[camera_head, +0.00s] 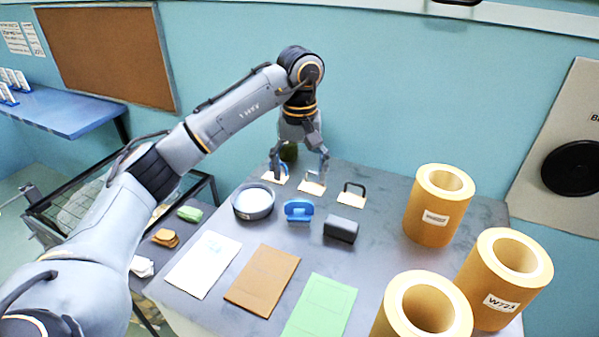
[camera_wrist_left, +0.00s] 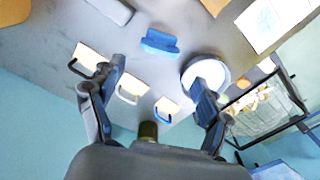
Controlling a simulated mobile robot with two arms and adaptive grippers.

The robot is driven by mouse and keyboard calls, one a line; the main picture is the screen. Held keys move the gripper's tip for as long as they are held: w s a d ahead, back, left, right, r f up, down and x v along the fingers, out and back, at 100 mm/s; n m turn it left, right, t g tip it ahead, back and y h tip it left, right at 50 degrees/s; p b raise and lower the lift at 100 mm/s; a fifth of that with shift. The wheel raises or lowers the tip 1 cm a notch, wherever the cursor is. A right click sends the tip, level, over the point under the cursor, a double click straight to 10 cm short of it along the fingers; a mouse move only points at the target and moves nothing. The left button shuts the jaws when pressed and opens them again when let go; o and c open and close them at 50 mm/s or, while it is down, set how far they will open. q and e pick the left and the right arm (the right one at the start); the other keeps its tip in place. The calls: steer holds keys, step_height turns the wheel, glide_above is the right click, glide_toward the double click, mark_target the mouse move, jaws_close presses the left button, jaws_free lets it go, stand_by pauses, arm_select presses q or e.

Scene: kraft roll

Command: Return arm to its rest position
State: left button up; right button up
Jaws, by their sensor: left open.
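My left arm comes in from the left and reaches across the head view to the back of the table. My left gripper (camera_head: 298,172) hangs with its fingers pointing down, spread wide, over small pale plates with loop handles at the table's back edge. In the left wrist view the open fingers (camera_wrist_left: 158,85) have nothing held between them. The middle handled plate (camera_wrist_left: 132,88) shows between them there. Whether a fingertip touches a plate is unclear. My right gripper is not in view.
The dark table (camera_head: 385,265) bears a grey round dish (camera_head: 253,203), a blue object (camera_head: 298,210), a dark block (camera_head: 341,229), flat white, brown and green sheets, and three kraft rolls (camera_head: 437,215) at the right. A dark cylinder (camera_head: 289,153) stands behind the gripper. A wire-sided bin (camera_head: 75,192) stands left.

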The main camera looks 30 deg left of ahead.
arm_select(q)
steer(key=shift+r, duration=0.6)
